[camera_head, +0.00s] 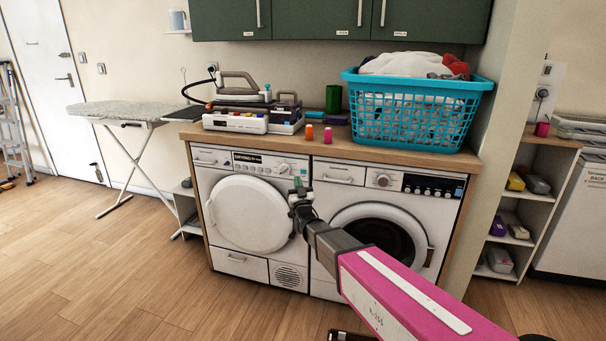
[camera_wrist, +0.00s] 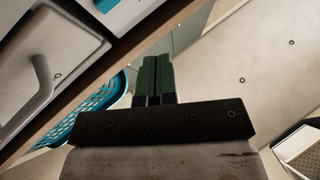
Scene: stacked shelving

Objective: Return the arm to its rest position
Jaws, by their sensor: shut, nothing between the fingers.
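My gripper (camera_head: 299,184) is shut and empty, with green fingertips. In the head view it is in front of the two white machines, between the left machine's round closed door and the right machine's dark round door. My pink arm reaches in from the lower right. In the wrist view the gripper's green fingers (camera_wrist: 153,78) are pressed together with nothing between them. I cannot tell whether the gripper touches a machine.
A wooden counter (camera_head: 335,146) above the machines holds a blue laundry basket (camera_head: 412,130), an iron (camera_head: 238,86) and small spools. An ironing board (camera_head: 128,108) stands left. Open shelves (camera_head: 540,170) stand right. Floor at lower left (camera_head: 110,270) is clear.

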